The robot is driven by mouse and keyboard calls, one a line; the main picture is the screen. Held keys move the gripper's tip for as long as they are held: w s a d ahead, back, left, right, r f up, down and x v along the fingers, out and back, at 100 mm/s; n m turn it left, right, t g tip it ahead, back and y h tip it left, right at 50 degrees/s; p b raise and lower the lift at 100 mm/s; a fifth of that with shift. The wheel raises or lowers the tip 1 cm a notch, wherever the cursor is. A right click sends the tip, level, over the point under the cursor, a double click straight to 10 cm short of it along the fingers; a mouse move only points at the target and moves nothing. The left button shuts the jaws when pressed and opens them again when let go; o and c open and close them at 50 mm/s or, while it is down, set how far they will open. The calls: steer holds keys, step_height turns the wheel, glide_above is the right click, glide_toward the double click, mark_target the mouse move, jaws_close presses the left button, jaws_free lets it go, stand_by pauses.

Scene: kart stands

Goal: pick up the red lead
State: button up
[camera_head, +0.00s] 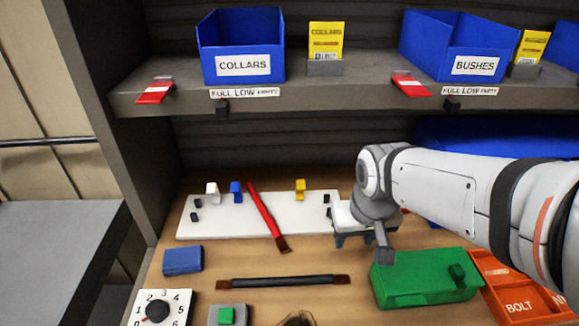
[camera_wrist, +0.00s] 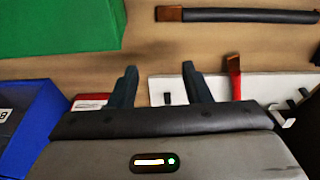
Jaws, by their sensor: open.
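The red lead (camera_head: 264,216) lies aslant across a white board (camera_head: 215,228) on the bench, its brown end over the board's front edge. In the wrist view the red lead (camera_wrist: 235,88) shows to the right of the fingers, brown end up, its rear part hidden by my gripper. My gripper (camera_head: 362,248) is over the board's right end, to the right of the lead and apart from it. In the wrist view the two fingers of my gripper (camera_wrist: 159,68) are spread with nothing between them.
White, blue and yellow clips (camera_head: 300,189) stand on the board. A black lead (camera_head: 282,282) lies in front of it. A green box (camera_head: 425,285) and an orange bin (camera_head: 510,285) stand at the right. A shelf with blue bins (camera_head: 240,45) overhangs the back.

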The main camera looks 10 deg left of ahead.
mark_target(262, 205)
steer(key=w+a+f+n, duration=0.1)
steer(key=a, duration=0.3)
steer(key=w+a+f+n+b, duration=0.1)
steer(key=a+f, duration=0.1)
steer(key=a, duration=0.3)
steer(key=w+a+f+n+y+b, duration=0.1)
steer(key=a+f+n, duration=0.1)
steer(key=a, duration=0.3)
steer(key=shift+w+a, duration=0.2)
steer(key=shift+a, duration=0.05)
steer(key=w+a, duration=0.2)
steer(key=w, duration=0.1)
steer(key=w+a+p, duration=0.1)
steer(key=w+a, duration=0.1)
steer(key=shift+w+r, duration=0.1)
steer(key=shift+w, duration=0.1)
steer(key=shift+w+a, duration=0.5)
steer(key=shift+w, duration=0.2)
steer(key=shift+w+a, duration=0.8)
steer(key=shift+w, duration=0.3)
steer(key=shift+w+x, duration=0.2)
steer(key=shift+x, duration=0.9)
steer(key=shift+w+a+f, duration=0.1)
steer(key=shift+a+f, duration=0.15)
steer(key=shift+f, duration=0.2)
steer(key=shift+c, duration=0.4)
jaws_close()
